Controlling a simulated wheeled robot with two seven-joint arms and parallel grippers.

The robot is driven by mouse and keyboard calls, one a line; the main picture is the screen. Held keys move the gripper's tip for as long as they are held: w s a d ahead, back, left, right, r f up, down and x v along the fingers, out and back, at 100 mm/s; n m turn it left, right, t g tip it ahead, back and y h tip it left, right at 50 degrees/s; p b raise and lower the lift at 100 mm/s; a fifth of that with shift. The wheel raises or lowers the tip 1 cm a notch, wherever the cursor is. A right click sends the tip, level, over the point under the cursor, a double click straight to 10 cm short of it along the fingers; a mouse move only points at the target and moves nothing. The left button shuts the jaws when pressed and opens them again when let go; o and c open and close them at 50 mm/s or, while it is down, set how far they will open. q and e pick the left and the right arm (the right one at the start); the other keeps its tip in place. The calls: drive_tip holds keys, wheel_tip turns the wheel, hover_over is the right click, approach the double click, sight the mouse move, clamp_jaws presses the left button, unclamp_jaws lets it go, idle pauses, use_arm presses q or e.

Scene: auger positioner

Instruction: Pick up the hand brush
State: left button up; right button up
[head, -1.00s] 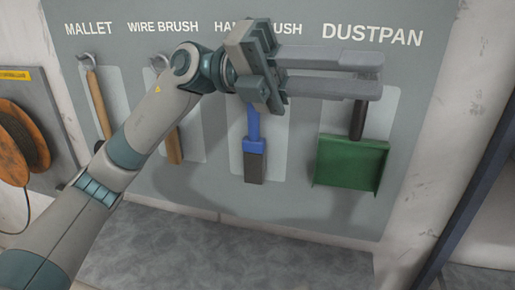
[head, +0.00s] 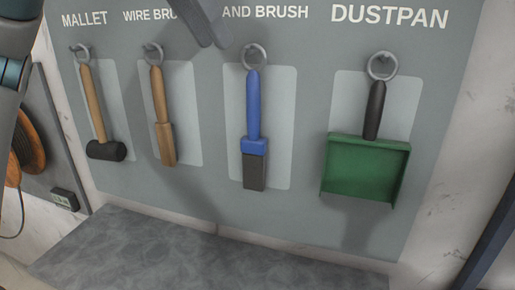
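The hand brush (head: 253,115) hangs upright on the wall panel under the HAND BRUSH label. It has a blue handle, a blue collar and a dark bristle block at the bottom. A metal ring (head: 254,55) shows at its top end. My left gripper (head: 214,42) shows only by its grey fingertips at the top edge, up and left of the brush and apart from it. The fingers look open and hold nothing; the rest of the hand is out of frame. My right gripper is not in view.
A mallet (head: 93,105) and a wire brush (head: 160,115) hang to the left. A green dustpan (head: 366,165) hangs to the right. A grey ledge (head: 190,255) runs below the panel. The space before the brush is clear.

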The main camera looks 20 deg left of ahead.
sight(250, 110)
use_arm(q)
drive_tip(key=shift+a+r+y, duration=0.25)
drive_tip(key=shift+a+y, duration=0.05)
drive_tip(key=shift+a, duration=0.25)
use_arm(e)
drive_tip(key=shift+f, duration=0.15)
use_arm(q)
drive_tip(key=shift+f, duration=0.1)
